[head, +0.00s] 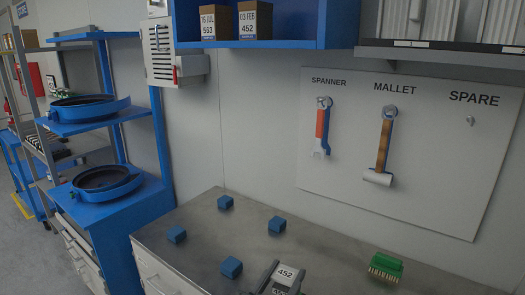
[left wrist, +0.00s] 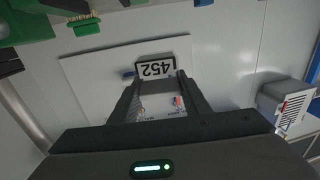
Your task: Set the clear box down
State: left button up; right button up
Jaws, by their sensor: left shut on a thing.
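My left gripper (head: 281,277) is at the bottom edge of the head view, over the front of the steel worktop (head: 330,264). It is shut on the clear box (head: 286,272), whose white label reads 452. In the left wrist view, the label (left wrist: 155,69) shows upside down between the two fingertips (left wrist: 155,85). The clear walls are hard to make out, and the wall board shows between the fingers. The box's underside is hidden, so I cannot tell whether it touches the worktop. My right gripper is not in view.
Several blue cubes, such as the nearest one (head: 231,267), stand left of the gripper. A tool board (head: 345,165) with a spanner (head: 322,127) and mallet (head: 384,150) hangs behind.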

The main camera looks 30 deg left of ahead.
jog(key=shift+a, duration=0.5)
